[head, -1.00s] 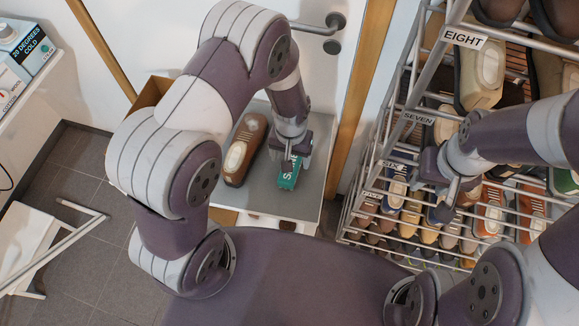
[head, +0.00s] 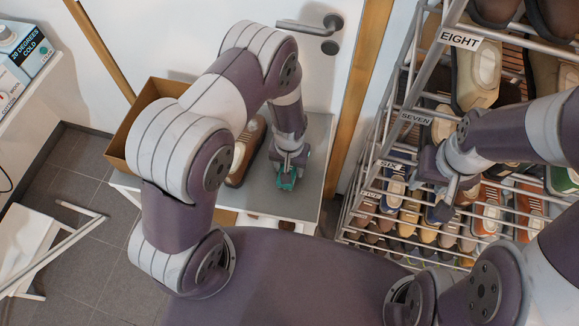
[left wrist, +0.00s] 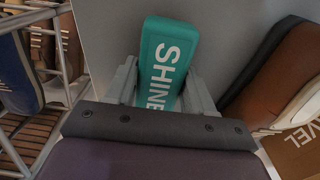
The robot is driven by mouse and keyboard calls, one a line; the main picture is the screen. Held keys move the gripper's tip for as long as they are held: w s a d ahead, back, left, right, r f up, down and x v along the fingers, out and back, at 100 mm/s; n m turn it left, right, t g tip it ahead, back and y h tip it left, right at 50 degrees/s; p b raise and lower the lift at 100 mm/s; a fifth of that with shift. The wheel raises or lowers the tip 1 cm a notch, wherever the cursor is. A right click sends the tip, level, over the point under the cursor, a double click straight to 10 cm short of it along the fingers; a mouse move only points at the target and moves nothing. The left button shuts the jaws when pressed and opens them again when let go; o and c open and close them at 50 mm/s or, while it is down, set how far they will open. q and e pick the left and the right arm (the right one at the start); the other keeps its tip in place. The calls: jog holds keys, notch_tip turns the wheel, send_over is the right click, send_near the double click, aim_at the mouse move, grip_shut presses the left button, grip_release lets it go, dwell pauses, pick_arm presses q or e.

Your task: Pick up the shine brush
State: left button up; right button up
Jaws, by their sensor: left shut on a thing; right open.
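The shine brush, a teal block with white SHINE lettering, shows in the left wrist view (left wrist: 168,58) between the two fingers. My left gripper (left wrist: 160,90) is shut on it. In the head view the brush (head: 286,181) is mostly hidden beneath my left gripper (head: 290,168), over the grey tabletop (head: 262,200). I cannot tell whether the brush touches the top. My right gripper (head: 447,190) is open and empty in front of the shoe rack.
A brown shoe (head: 238,165) lies left of the brush, with a cardboard box (head: 125,130) behind it. The shoe rack (head: 405,115) with labelled tiers stands on the right. A white door (head: 240,12) is behind the table. Bare tabletop shows around the brush.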

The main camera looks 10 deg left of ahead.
pick_arm(q)
jog(key=shift+r, duration=0.45)
notch_tip(320, 180, up, 3)
jog(key=shift+f, duration=0.1)
jog(key=s+d+r, duration=0.6)
jog(key=d+r, duration=0.1)
jog(key=d, duration=0.3)
jog(key=shift+s+r+b, duration=0.15)
jog(key=shift+s+b, duration=0.05)
jog(key=shift+b, duration=0.25)
